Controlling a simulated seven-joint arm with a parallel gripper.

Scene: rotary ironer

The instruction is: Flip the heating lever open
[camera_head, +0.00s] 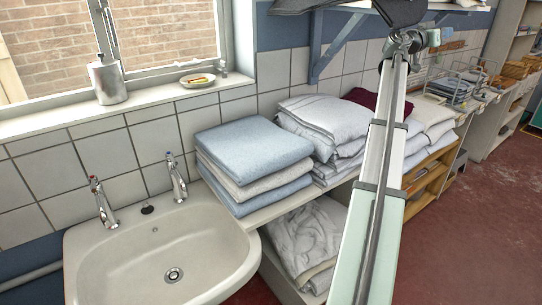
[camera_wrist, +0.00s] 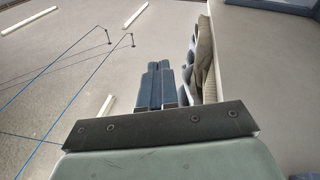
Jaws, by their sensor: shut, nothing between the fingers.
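I cannot make out the heating lever or the rotary ironer in either view. My gripper (camera_wrist: 157,67) shows in the middle of the wrist view, beyond a dark plate and a pale green body. Its two dark blue fingers are together, and nothing shows between them. No contact with anything is visible at the fingertips. I cannot pick out the gripper's fingers in the head view.
In the head view, a white sink (camera_head: 155,250) with two taps stands at the lower left. Folded blue and grey towels (camera_head: 252,155) lie beside it. A window sill holds a metal canister (camera_head: 107,80). Red floor (camera_head: 480,200) is open at right. The wrist view shows ceiling lights (camera_wrist: 29,20).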

